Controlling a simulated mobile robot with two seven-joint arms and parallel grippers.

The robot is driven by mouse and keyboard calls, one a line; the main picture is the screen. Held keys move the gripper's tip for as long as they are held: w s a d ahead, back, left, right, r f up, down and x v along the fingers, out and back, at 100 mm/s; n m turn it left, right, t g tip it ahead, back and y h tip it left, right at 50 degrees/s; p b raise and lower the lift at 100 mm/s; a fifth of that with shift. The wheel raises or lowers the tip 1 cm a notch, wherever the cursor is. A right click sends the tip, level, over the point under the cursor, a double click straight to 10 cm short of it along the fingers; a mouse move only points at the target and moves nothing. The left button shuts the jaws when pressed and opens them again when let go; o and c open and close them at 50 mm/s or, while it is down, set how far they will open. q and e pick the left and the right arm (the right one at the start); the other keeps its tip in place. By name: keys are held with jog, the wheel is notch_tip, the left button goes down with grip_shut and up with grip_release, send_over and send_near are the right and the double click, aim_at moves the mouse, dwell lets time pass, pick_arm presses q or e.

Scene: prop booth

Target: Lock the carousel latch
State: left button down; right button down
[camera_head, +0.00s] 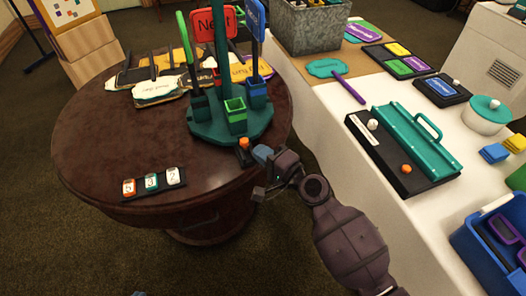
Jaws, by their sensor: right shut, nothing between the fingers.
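The teal carousel (247,131) stands on the round dark table, with a central post and several signs and cups on its base. A small orange knob on a dark mount (244,144), which looks like the latch, sits at the carousel's front edge. My right gripper (262,153) is shut and empty, its blue tip just right of the orange knob. I cannot tell whether the tip touches it. A small part at the bottom edge may be my left arm; my left gripper is not visible.
A number strip (152,184) lies on the round table (90,150) at the front left. Label cards (158,91) lie behind it. On the white table at right are a teal-lidded box (418,140), a metal bin (310,28) and a blue crate (470,235).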

jog(key=shift+s+d, duration=0.2)
jog(key=shift+s, duration=0.05)
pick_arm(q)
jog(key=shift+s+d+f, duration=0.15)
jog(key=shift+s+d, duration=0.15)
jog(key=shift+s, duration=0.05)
pick_arm(e)
jog(key=v, duration=1)
jog(key=shift+s+d, duration=0.1)
